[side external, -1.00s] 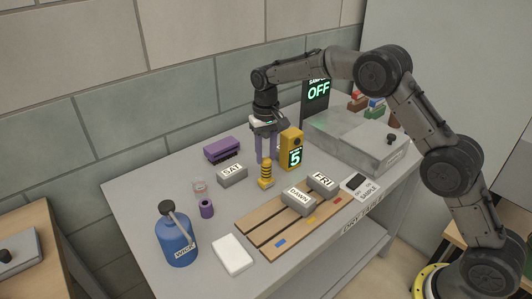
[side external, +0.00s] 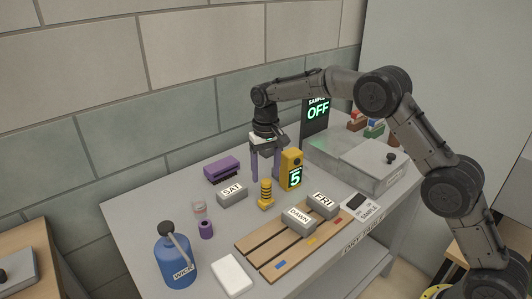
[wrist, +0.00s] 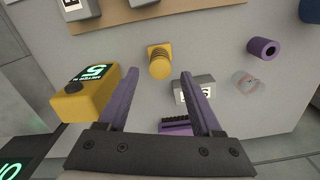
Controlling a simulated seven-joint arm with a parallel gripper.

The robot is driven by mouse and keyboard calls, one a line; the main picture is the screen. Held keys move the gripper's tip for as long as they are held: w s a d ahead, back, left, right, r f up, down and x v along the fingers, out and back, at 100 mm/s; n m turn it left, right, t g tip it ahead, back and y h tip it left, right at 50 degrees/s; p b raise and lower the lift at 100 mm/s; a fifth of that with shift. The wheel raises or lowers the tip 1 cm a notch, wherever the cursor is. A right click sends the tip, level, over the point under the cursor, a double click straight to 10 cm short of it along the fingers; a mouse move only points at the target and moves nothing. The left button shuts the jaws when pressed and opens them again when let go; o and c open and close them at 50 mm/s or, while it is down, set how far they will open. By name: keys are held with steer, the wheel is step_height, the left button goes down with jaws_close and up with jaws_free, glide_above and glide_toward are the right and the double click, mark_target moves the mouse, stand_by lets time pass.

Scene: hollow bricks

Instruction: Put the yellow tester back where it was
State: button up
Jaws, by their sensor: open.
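A yellow box-shaped tester (side external: 291,162) with a lit green 5 stands upright on the grey table. It also shows in the wrist view (wrist: 97,93), left of my left finger. A smaller yellow ribbed piece (side external: 265,196) stands in front of it to the left; in the wrist view this piece (wrist: 159,62) lies just beyond the fingertips. My gripper (side external: 266,177) points down, its purple fingers apart, behind the ribbed piece and left of the yellow box. In the wrist view my gripper (wrist: 158,76) holds nothing between its fingers. I cannot tell whether a finger touches the yellow box.
A SAT brick (side external: 231,194) and a purple stapler-like block (side external: 222,168) are left of my gripper. A wooden slatted board (side external: 270,245) carries DAWN (side external: 298,220) and FRI bricks (side external: 323,205). A blue bottle (side external: 175,260) stands front left.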

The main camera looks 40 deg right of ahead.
step_height(320, 180, up, 10)
steer(key=s+d+r+t, duration=0.1)
steer(key=s+r, duration=0.7)
steer(key=s+d+r+n+t, duration=0.15)
steer(key=s+t, duration=0.25)
steer(key=s, duration=1.9)
steer(key=s+d+f+n, duration=0.1)
steer(key=s+f, duration=0.5)
steer(key=s, duration=0.2)
steer(key=shift+t, duration=0.4)
